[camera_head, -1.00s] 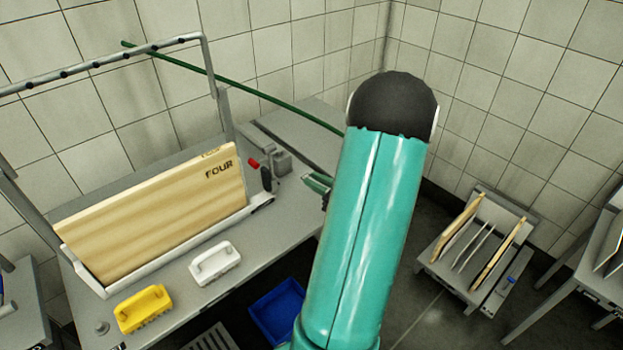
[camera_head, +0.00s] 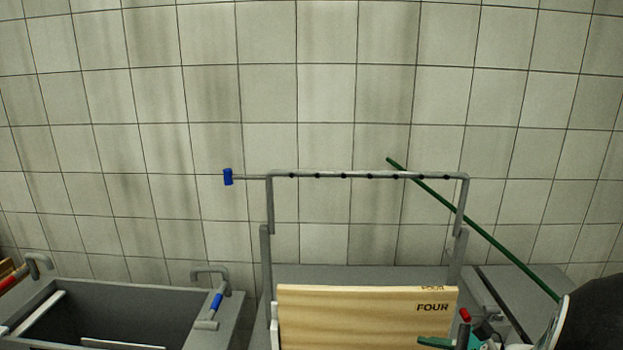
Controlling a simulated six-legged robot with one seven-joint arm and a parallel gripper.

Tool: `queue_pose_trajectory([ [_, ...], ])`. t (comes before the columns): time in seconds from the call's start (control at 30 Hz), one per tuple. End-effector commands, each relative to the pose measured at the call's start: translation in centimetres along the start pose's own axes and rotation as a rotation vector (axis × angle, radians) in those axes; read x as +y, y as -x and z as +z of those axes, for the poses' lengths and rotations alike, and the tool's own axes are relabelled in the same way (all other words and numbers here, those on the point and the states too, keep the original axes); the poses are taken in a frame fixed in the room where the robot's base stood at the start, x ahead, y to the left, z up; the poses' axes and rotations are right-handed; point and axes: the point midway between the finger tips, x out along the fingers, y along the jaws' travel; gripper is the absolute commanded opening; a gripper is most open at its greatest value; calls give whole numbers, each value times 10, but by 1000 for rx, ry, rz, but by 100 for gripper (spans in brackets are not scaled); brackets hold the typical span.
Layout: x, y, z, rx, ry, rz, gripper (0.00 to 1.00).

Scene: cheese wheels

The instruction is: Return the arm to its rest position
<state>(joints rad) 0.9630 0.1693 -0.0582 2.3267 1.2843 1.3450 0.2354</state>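My arm shows at the lower right edge as a dark rounded joint (camera_head: 597,312) with a white rim, cut off by the frame. Small teal and dark parts, which look like my gripper (camera_head: 448,342), show at the bottom edge, in front of the right end of a wooden board marked FOUR. They are partly cut off, so whether the fingers are open or shut cannot be told. I see nothing held.
The wooden board (camera_head: 365,318) stands upright on a grey bench below a metal spray frame (camera_head: 365,175). A dark sink (camera_head: 105,312) with taps is at left. The upper tiled wall is clear.

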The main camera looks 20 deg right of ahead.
Motion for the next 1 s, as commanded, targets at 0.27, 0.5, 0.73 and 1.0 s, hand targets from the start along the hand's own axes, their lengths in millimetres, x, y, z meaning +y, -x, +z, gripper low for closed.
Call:
queue_pose_trajectory([
  [0.27,91,-48,87,140,615,517,19],
  [0.5,140,-43,129,253,1229,816,19],
  [0.73,153,-28,166,354,1828,943,19],
  [1.0,151,-20,185,410,2101,954,19],
])
